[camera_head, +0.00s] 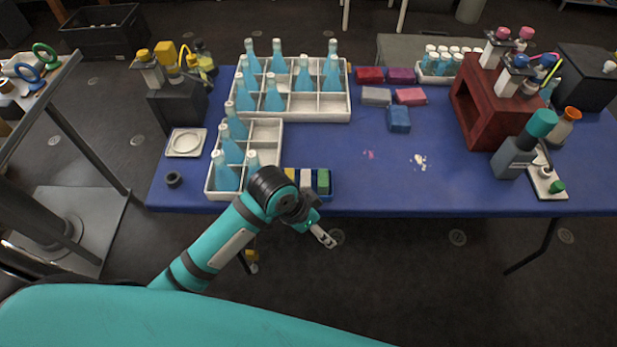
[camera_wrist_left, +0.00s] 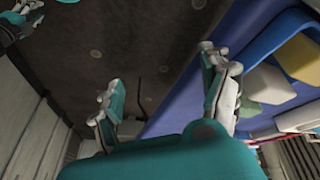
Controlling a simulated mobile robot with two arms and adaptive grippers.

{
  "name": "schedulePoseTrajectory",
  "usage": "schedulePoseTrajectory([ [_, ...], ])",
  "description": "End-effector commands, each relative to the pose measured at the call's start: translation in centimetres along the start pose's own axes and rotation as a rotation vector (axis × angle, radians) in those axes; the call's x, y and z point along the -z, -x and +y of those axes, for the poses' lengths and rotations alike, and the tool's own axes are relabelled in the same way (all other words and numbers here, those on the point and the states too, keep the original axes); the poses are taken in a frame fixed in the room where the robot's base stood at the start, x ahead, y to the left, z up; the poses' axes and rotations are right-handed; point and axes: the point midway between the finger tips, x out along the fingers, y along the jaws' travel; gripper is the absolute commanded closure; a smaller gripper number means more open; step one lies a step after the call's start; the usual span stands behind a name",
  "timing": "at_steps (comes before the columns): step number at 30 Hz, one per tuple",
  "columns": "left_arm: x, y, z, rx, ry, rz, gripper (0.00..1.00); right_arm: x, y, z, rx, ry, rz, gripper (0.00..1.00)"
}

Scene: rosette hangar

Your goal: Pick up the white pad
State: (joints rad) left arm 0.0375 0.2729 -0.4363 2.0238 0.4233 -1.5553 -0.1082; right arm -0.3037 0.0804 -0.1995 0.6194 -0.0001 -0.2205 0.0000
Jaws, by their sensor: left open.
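The white pad (camera_head: 305,181) lies between a yellow pad (camera_head: 290,175) and a green pad (camera_head: 323,181) in a small blue tray (camera_head: 331,188) at the table's front edge. My left gripper (camera_head: 325,238) is open and empty, off the front edge of the table, nearer me and slightly right of the tray. In the left wrist view, my left gripper's fingers (camera_wrist_left: 163,78) are spread over bare floor. There the white pad (camera_wrist_left: 265,85) shows at the right, outside the fingers, apart from them.
A divided white crate (camera_head: 212,187) with blue bottles stands just left of the tray, close to my left arm. The blue table (camera_head: 450,195) is clear right of the tray. Several coloured blocks lie farther back, and a dark red stand (camera_head: 483,115) is at the right.

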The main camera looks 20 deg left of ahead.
Motion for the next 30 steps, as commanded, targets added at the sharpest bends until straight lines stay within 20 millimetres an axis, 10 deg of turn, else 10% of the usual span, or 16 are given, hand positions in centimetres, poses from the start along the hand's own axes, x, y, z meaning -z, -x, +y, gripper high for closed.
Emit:
schedulePoseTrajectory([
  [15, 9.4, 8.6, -4.8, -0.04, -0.483, -0.209, 0.2, 0.1, 0.0, 0.0, 0.0, 0.0, 0.001, 0.6],
  [24, 11.1, 16.1, -9.2, -0.025, -0.6, -0.386, 0.2, 0.3, 0.0, 0.0, 0.0, 0.0, 0.005, 0.6],
  [30, 10.6, 15.9, -9.7, -0.03, -0.607, -0.41, 0.2, 0.4, 0.0, 0.0, 0.0, 0.001, 0.005, 0.6],
])
